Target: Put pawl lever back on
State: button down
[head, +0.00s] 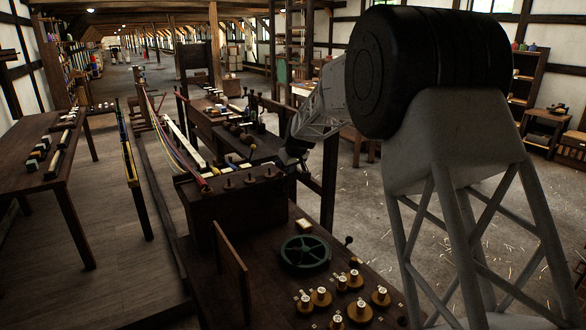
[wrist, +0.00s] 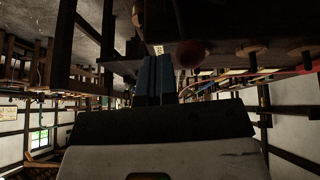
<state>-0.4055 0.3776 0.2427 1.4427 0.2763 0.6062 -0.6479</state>
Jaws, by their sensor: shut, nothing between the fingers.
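My gripper (head: 288,163) is beside the right end of a dark wooden box (head: 238,204) with several round pegs on top in the head view. In the wrist view its two blue fingers (wrist: 154,76) are shut together and empty. A dull red round knob (wrist: 192,54) shows close beside the fingertips there; I cannot tell whether it belongs to the pawl lever. In the head view a small dark piece with a ball end (head: 348,242) stands right of a green spoked wheel (head: 305,252). I cannot tell for sure which piece is the pawl lever.
Several brass-coloured spools (head: 359,312) crowd the front of the bench. A thin upright board (head: 231,270) stands left of the wheel. Coloured ropes (head: 186,165) run back from the box. A small pale block (head: 304,225) lies behind the wheel. Open floor lies to the right.

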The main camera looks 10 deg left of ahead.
jog(key=shift+s+a+t+h, duration=0.4)
jog(key=shift+s+a, duration=0.35)
jog(key=shift+s+a, duration=0.2)
jog(key=shift+a, duration=0.05)
dwell(0.4)
jog(key=shift+d+r, duration=0.1)
jog(key=s+d+r, duration=0.2)
jog(key=d+r, duration=0.3)
jog(key=r, duration=0.5)
jog(key=shift+s+r, duration=0.2)
jog(key=shift+s, duration=0.2)
jog(key=shift+d, duration=0.1)
